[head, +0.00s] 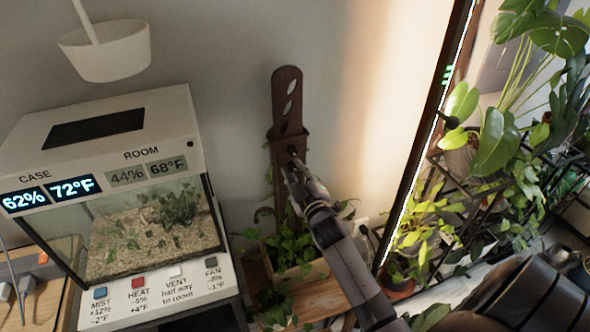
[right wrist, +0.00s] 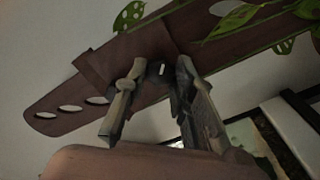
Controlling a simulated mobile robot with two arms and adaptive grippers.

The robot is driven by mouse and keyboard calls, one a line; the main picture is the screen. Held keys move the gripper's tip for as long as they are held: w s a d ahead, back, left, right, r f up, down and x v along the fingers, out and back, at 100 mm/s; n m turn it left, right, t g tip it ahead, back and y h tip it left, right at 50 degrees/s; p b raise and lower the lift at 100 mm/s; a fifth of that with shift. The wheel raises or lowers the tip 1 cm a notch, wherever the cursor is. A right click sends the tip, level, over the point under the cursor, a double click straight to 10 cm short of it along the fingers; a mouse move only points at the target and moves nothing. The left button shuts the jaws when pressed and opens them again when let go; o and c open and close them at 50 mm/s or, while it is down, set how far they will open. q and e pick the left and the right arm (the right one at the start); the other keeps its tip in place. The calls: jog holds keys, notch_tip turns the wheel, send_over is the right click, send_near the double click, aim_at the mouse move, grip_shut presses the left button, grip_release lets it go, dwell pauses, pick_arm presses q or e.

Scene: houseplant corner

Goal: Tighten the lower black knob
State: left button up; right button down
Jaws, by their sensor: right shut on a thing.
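A dark brown wooden post with leaf-shaped cut-outs (head: 287,95) rises from a planter box against the wall. It runs across the right wrist view (right wrist: 140,50). A black knob (head: 292,150) sticks out from the collar on the post's front; it also shows with a small white mark in the right wrist view (right wrist: 160,70). My right gripper (head: 292,166) reaches up to it from the lower right. In the right wrist view its fingers (right wrist: 159,78) are shut on the knob, one on each side. The lower post is partly hidden behind my gripper. My left gripper is out of view.
A glass terrarium case (head: 150,225) with readouts and labelled buttons stands at left. A white hanging pot (head: 105,52) is above it. Green vines fill the planter box (head: 310,268). A lit dark frame (head: 425,140) and leafy plants (head: 495,140) stand at right.

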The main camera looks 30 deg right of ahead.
jog(key=shift+f+m+p, duration=0.1)
jog(key=shift+m+p, duration=0.3)
jog(key=shift+m, duration=1.2)
jog(key=c, duration=1.3)
grip_release()
jog(key=v, duration=1.2)
jog(key=shift+a, duration=0.1)
